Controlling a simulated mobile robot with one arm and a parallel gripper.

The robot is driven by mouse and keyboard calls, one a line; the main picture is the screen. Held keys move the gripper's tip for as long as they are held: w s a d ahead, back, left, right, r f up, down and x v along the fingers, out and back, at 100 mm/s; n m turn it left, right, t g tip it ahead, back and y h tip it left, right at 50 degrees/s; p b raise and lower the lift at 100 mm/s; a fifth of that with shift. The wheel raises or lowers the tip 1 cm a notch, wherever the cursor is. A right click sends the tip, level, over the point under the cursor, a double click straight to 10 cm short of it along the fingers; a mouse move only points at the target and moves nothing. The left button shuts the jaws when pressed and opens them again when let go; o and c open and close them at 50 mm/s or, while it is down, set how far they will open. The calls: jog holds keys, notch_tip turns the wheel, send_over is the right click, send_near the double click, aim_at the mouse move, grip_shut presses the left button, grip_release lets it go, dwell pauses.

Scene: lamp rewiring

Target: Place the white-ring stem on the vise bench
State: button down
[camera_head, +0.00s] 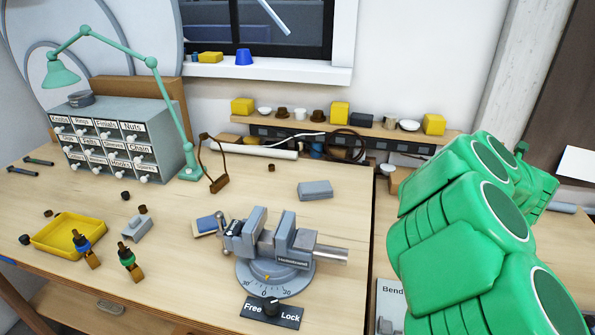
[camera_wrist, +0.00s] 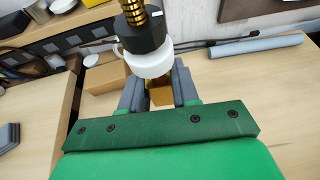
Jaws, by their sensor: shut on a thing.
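The white-ring stem (camera_wrist: 150,64) is in the wrist view, with a threaded brass end, a black collar and a white ring. My gripper (camera_wrist: 158,90) is shut on its brass lower part between two grey fingers. In the head view my green arm covers the right side and hides the gripper and stem. The vise bench (camera_head: 190,290) is the wooden table at left and centre. The grey vise (camera_head: 275,250) stands near its right edge.
A yellow tray (camera_head: 68,236), small dark parts and a grey block (camera_head: 136,229) lie at left. A Free/Lock plate (camera_head: 272,312) lies before the vise. A drawer cabinet (camera_head: 120,135) and green lamp (camera_head: 152,62) stand behind. A gap separates the right-hand table (camera_wrist: 240,90), which holds a grey tube (camera_wrist: 255,45).

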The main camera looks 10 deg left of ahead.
jog(key=shift+w+a+r, duration=0.2)
jog(key=shift+a+r, duration=0.2)
jog(key=shift+r, duration=0.35)
jog(key=w+a+f+n+y, duration=0.1)
jog(key=w+a, duration=0.3)
jog(key=a, duration=1.5)
jog(key=w+a+f, duration=0.1)
jog(key=w+a, duration=0.2)
jog(key=a, duration=1.7)
jog(key=s+a, duration=0.2)
jog(key=a, duration=0.6)
jog(key=s+a, duration=0.3)
jog(key=a, duration=0.5)
jog(key=s+a, duration=0.8)
jog(key=a, duration=0.5)
send_over(116, 271)
notch_tip(116, 271, down, 2)
jog(key=shift+f, duration=5.5)
jog(key=shift+f, duration=0.1)
